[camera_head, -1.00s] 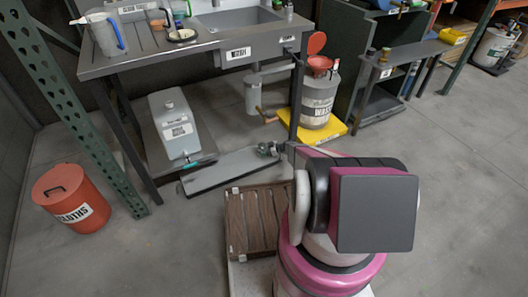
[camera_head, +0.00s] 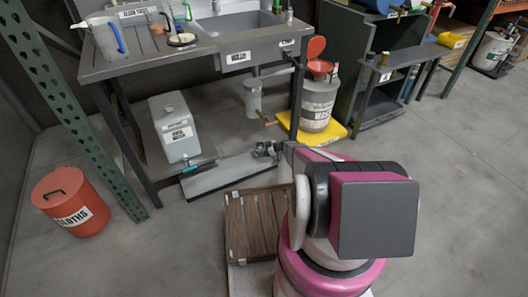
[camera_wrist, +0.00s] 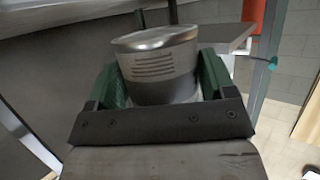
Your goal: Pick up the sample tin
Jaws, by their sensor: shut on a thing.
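The sample tin is a silvery metal can with stamped lines on its side (camera_wrist: 155,68), in the middle of the wrist view. It sits between the two green fingers of my gripper (camera_wrist: 160,88), which are shut on it, one finger at each side. The tin appears slightly tilted in that view, and its lower part is hidden by the dark gripper body. In the head view my gripper (camera_head: 268,149) is small, in front of the sink bench. I cannot clearly make out the tin there.
The sink bench (camera_head: 190,62) stands behind, with a grey canister (camera_head: 175,125) on its low shelf. A waste can (camera_head: 318,106) stands on a yellow base at the right. A red cloths bin (camera_head: 70,205) is at the left. Clear floor lies at the right.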

